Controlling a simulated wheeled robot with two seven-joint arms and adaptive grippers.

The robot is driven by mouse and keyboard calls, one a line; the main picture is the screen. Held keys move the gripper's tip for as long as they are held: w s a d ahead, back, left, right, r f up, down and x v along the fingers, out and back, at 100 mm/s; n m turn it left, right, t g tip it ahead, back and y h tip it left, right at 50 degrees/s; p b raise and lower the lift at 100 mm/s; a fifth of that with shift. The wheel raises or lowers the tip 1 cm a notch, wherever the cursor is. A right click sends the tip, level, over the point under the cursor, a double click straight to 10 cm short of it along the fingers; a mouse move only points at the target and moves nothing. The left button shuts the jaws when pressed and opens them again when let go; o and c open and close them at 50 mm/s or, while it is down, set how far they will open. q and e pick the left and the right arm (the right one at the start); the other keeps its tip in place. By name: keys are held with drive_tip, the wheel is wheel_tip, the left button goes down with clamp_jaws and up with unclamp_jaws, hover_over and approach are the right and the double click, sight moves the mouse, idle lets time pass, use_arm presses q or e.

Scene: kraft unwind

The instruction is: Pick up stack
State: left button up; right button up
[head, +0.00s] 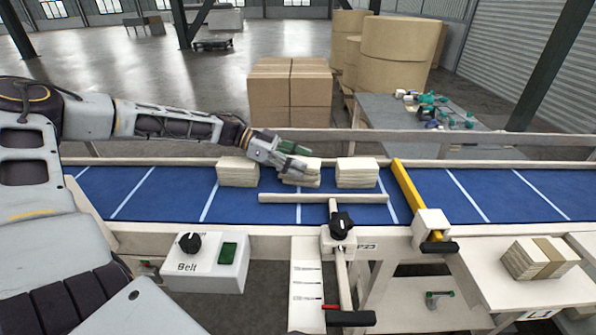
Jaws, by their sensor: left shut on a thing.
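Three cream stacks of flat sheets stand in a row on the blue conveyor belt (130,194) in the head view: a left stack (237,173), a middle stack (302,181) and a right stack (357,173). My left gripper (292,160) reaches in from the left and is shut on the middle stack, its fingers covering part of the top. The middle stack looks a little uneven, with its layers offset. I cannot tell whether it is clear of the belt. My right gripper is not in view.
A pale bar (323,198) lies across the belt in front of the stacks. A yellow bar (408,192) crosses the belt to their right. A banded stack (540,258) sits on the front right table. A belt control box (205,265) stands at the front edge.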

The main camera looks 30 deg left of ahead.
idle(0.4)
use_arm(q)
drive_tip(key=shift+r, duration=4.95)
